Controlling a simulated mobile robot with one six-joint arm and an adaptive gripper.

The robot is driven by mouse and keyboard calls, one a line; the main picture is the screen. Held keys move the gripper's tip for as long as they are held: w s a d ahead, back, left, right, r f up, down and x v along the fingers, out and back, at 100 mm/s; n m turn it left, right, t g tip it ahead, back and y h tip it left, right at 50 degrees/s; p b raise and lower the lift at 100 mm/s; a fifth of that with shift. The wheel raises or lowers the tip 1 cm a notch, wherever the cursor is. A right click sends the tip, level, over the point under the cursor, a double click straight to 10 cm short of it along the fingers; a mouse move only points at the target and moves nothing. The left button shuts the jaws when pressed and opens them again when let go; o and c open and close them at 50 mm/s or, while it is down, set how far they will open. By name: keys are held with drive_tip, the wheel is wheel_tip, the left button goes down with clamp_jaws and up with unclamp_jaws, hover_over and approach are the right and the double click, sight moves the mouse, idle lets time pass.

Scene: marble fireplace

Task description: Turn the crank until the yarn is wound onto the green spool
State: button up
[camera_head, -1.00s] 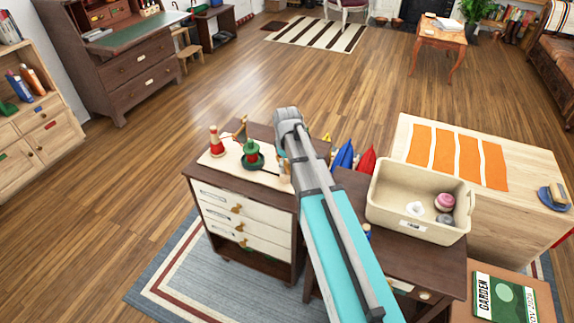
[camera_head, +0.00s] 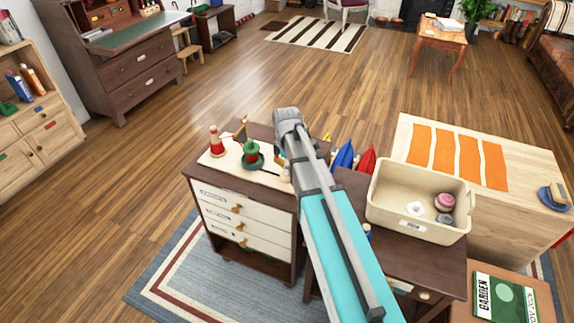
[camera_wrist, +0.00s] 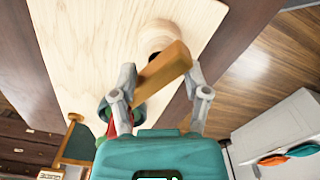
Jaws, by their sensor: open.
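The green spool (camera_head: 252,158) stands upright on a pale board (camera_head: 228,166) on the drawer cabinet. A red spool (camera_head: 214,147) stands at the board's left end, with a thin wooden arm (camera_head: 243,128) between and behind them. In the wrist view, a brown wooden crank bar (camera_wrist: 163,70) lies between the open fingers of my gripper (camera_wrist: 160,84), in front of a round wooden post (camera_wrist: 157,36). Green and red parts of a spool (camera_wrist: 104,108) show behind the left finger. My arm hides the board's right end in the head view. I cannot tell whether the fingers touch the bar.
A beige bin (camera_head: 388,208) with small items stands right of my arm. Blue (camera_head: 344,155) and red (camera_head: 367,160) pointed objects stand behind it. A pale chest (camera_head: 530,190) with orange strips is further right. Floor left of the cabinet is clear.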

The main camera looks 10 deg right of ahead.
drive_tip(key=n, duration=1.3)
drive_tip(key=shift+r+n, duration=0.2)
drive_tip(key=shift+n, duration=0.2)
wheel_tip(320, 180, up, 14)
drive_tip(key=p, duration=1.4)
drive_tip(key=s+f+m+b, duration=0.2)
drive_tip(key=s+m, duration=1.4)
drive_tip(key=m, duration=1.2)
drive_tip(key=shift+s+a+f+m, duration=0.15)
drive_tip(key=shift+f+m, duration=0.15)
drive_tip(key=shift+f, duration=0.1)
idle(1.1)
